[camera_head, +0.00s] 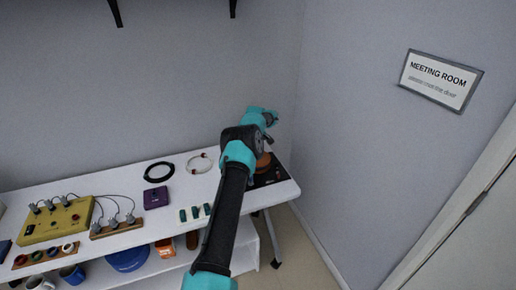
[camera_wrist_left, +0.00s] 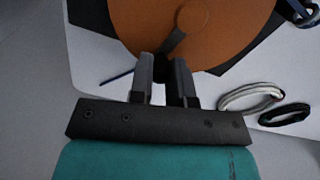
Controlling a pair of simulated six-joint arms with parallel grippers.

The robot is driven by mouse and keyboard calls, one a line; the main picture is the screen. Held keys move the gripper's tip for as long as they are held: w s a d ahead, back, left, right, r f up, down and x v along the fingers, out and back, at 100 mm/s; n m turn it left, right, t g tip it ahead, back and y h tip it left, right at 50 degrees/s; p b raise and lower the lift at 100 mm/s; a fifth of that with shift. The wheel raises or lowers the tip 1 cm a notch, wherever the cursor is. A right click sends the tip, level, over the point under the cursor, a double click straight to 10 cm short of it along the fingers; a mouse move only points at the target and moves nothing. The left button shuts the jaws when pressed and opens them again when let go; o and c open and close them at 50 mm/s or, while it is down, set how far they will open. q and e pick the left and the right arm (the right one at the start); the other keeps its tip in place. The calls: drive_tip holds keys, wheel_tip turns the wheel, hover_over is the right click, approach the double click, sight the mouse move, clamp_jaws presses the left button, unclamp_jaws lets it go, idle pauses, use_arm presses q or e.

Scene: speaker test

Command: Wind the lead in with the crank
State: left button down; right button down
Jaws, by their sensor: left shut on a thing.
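An orange reel (camera_head: 264,162) sits on a dark base (camera_head: 271,179) at the right end of the white table, partly hidden by my arm. In the left wrist view the reel (camera_wrist_left: 150,18) shows as a broad orange disc with a dark crank (camera_wrist_left: 174,41) running out from its middle. My left gripper (camera_wrist_left: 165,62) is at the disc's edge, its fingers closed around the crank's dark handle end. In the head view my left gripper's fingers are hidden behind the arm. A thin dark blue strip (camera_wrist_left: 116,76) lies beside the reel; I cannot tell if it is the lead.
A black cable coil (camera_head: 159,172), a white cable loop (camera_head: 199,163), a purple box (camera_head: 156,197) and several green pieces (camera_head: 195,213) lie left of the reel. A yellow box (camera_head: 56,221) with cables stands farther left. The wall is close behind and right.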

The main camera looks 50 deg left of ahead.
use_arm(q)
drive_tip(key=n, duration=0.1)
drive_tip(key=s+n, duration=0.1)
drive_tip(key=shift+a+n, duration=0.25)
drive_tip(key=shift+n, duration=0.15)
drive_tip(key=n, duration=0.1)
drive_tip(key=s+n, duration=0.1)
drive_tip(key=n, duration=0.1)
drive_tip(key=shift+s+n, duration=0.3)
drive_tip(key=n, duration=0.2)
drive_tip(key=s+n, duration=0.2)
drive_tip(key=n, duration=0.1)
drive_tip(key=shift+d+n, duration=0.3)
drive_tip(key=n, duration=0.1)
drive_tip(key=s+d+n, duration=0.1)
drive_tip(key=n, duration=0.3)
drive_tip(key=shift+s+d, duration=0.3)
drive_tip(key=shift+s, duration=0.05)
drive_tip(key=shift+s+d+n, duration=0.15)
drive_tip(key=shift+d+n, duration=0.3)
drive_tip(key=shift+n, duration=0.75)
drive_tip(key=shift+s+d+n, duration=0.15)
drive_tip(key=shift+d+n, duration=0.25)
drive_tip(key=shift+n, duration=0.8)
drive_tip(key=c, duration=1.1)
unclamp_jaws()
drive_tip(key=shift+r, duration=0.1)
